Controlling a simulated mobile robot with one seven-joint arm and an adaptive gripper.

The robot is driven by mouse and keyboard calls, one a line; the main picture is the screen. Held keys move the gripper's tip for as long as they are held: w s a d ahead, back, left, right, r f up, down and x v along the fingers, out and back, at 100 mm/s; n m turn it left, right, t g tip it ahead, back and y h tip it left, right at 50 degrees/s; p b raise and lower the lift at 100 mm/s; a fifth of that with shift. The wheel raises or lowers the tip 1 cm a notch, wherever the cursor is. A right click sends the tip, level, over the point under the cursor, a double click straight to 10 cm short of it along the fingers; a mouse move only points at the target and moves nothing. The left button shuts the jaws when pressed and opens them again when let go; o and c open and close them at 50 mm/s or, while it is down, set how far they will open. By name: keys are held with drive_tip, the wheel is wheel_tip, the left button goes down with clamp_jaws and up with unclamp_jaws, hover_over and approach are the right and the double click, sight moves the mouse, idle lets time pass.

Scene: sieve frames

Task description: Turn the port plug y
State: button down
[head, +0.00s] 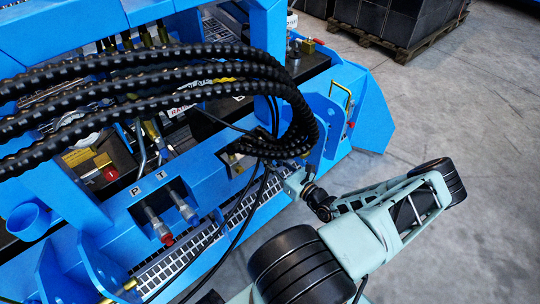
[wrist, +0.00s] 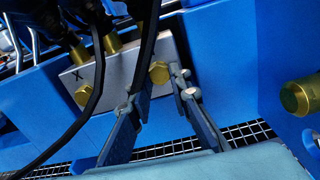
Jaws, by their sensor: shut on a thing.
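The port plug y (wrist: 159,72) is a brass hex-headed plug on the front of a grey metal block (wrist: 108,78) in the wrist view. In the head view my gripper (head: 296,182) reaches the blue machine beside the hose ends, and the plug is hidden there.
Black hoses (head: 285,110) arch over the block, and a thin black cable (wrist: 95,95) hangs close to my left finger. Another brass fitting (wrist: 298,97) sticks out at the right. A metal grating (head: 185,255) runs below. Grey floor (head: 440,120) is open at the right.

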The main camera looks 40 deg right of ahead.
drive_tip(key=m+p, duration=0.1)
drive_tip(key=m, duration=0.4)
drive_tip(key=shift+m, duration=0.4)
idle(0.4)
drive_tip(key=c, duration=1.8)
unclamp_jaws()
drive_tip(key=shift+o, duration=0.2)
drive_tip(key=s, duration=1.2)
drive_tip(key=shift+d, duration=0.45)
